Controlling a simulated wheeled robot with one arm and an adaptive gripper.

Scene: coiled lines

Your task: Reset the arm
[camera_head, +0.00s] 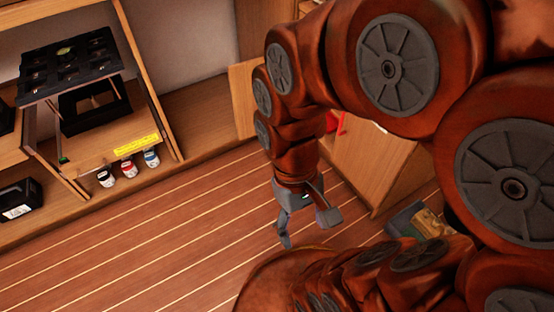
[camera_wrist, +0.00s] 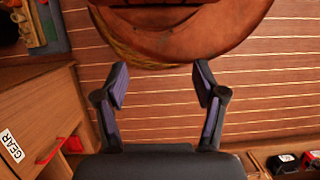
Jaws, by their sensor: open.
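My gripper (camera_head: 308,226) hangs at the end of my orange-brown arm, pointing down over the striped wooden floor (camera_head: 130,262). Its two fingers are apart. The wrist view shows the gripper (camera_wrist: 161,82) from behind, with both dark, purple-padded fingers spread and nothing between them. The floor and a rounded part of my own body show beyond the fingertips. My arm is bent and fills much of the right side of the head view, hiding what lies behind it.
Left stands a wooden shelf unit with a black grid tray (camera_head: 70,64) and several small jars (camera_head: 128,168) below it. A wooden cabinet (camera_head: 375,165) stands behind my arm; its GEAR label (camera_wrist: 11,146) and red handle (camera_wrist: 52,151) show in the wrist view. Open floor lies left of my gripper.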

